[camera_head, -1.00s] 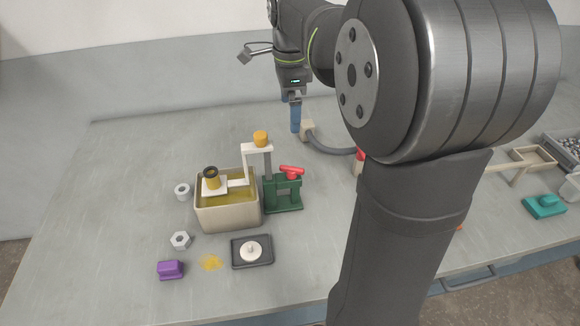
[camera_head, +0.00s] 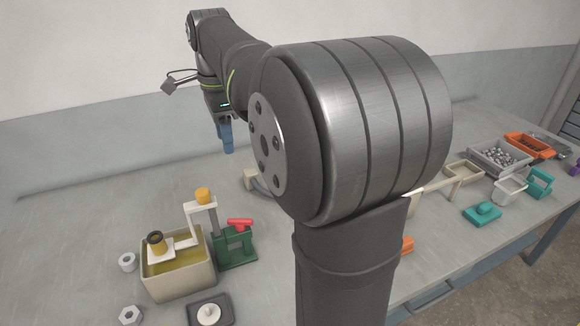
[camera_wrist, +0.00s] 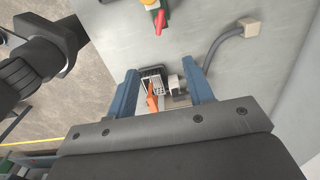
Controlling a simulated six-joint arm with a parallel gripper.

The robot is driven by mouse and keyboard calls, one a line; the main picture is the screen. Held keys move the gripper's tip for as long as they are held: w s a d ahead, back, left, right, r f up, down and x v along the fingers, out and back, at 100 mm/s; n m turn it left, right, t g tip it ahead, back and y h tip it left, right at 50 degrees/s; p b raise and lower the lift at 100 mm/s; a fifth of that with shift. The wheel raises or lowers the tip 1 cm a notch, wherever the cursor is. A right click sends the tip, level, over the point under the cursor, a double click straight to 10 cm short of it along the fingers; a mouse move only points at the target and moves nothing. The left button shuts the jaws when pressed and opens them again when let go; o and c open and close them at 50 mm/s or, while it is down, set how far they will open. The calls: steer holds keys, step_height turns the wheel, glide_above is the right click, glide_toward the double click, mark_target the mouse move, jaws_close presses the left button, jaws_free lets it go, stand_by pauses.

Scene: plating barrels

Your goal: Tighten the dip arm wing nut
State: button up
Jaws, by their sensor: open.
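The dip arm (camera_head: 201,208) is a pale bracket on a grey post, reaching over a beige tank (camera_head: 180,279) of yellow liquid. A yellow-orange knob (camera_head: 203,195) sits on its top. A red winged piece (camera_head: 240,223) sits on the green stand (camera_head: 236,248) beside the tank; it looks like the wing nut, and shows at the top of the wrist view (camera_wrist: 160,21).
A grey hose runs from a beige block (camera_head: 249,179) behind the stand, partly hidden by my arm. Nuts (camera_head: 128,262) and a dark tray (camera_head: 222,312) lie near the tank. Bins (camera_head: 499,158) and teal parts (camera_head: 483,213) stand right. The table's left is clear.

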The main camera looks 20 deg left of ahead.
mark_target(241, 219)
steer(key=w+d+f+n+g+y, duration=0.15)
steer(key=d+f+n, duration=0.3)
steer(key=n, duration=1.15)
steer(key=w+d+f+n+y, duration=0.25)
steer(key=f+n, duration=0.25)
steer(key=n, duration=1)
steer(key=x, duration=0.5)
steer(key=s+x, duration=0.1)
steer(key=x, duration=1.1)
steer(key=shift+s+a, duration=0.15)
steer(key=c, duration=1)
